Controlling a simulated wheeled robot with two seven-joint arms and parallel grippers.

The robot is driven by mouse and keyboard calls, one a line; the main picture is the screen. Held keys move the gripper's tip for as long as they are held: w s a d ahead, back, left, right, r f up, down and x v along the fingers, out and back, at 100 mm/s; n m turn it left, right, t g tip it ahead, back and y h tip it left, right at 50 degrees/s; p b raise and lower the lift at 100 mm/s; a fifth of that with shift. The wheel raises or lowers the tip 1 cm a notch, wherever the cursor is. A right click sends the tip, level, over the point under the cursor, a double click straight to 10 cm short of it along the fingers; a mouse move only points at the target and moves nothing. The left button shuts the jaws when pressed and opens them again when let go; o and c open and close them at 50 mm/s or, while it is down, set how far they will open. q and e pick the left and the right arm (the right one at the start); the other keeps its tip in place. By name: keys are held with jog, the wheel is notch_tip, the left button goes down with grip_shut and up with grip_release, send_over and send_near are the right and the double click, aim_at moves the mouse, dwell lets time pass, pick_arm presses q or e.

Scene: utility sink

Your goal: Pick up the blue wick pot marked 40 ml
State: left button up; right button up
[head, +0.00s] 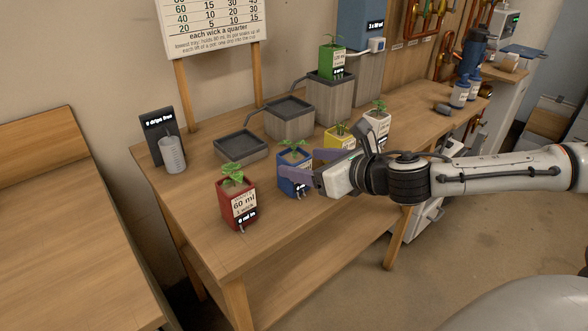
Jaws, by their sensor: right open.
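The blue wick pot (297,155) with a small green plant stands on the wooden bench, right of the red pot (226,207), whose label reads 60 ml. My right gripper (298,164) reaches in from the right, open, with its purple fingers at the blue pot. One finger crosses the pot's front and hides most of its label, so I cannot read 40 ml. The other finger is at its right rear side. I cannot tell whether either touches it. My left gripper is not in view.
A yellow pot (334,141) and a white pot (377,126) stand just behind my right gripper. A green pot (331,62) sits on the tallest of the stepped trays. A low dark tray (240,147) and a grey cup (172,155) are behind.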

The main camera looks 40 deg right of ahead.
aim_at(294, 159)
jog(key=shift+r+p+x, duration=0.15)
jog(key=shift+p+x, duration=0.05)
jog(key=shift+x, duration=0.85)
jog(key=shift+r+p+x, duration=0.1)
jog(key=shift+p+x, duration=0.05)
jog(key=shift+x, duration=0.85)
jog(key=shift+w+a, duration=0.1)
jog(key=shift+a, duration=0.05)
jog(key=c, duration=1.3)
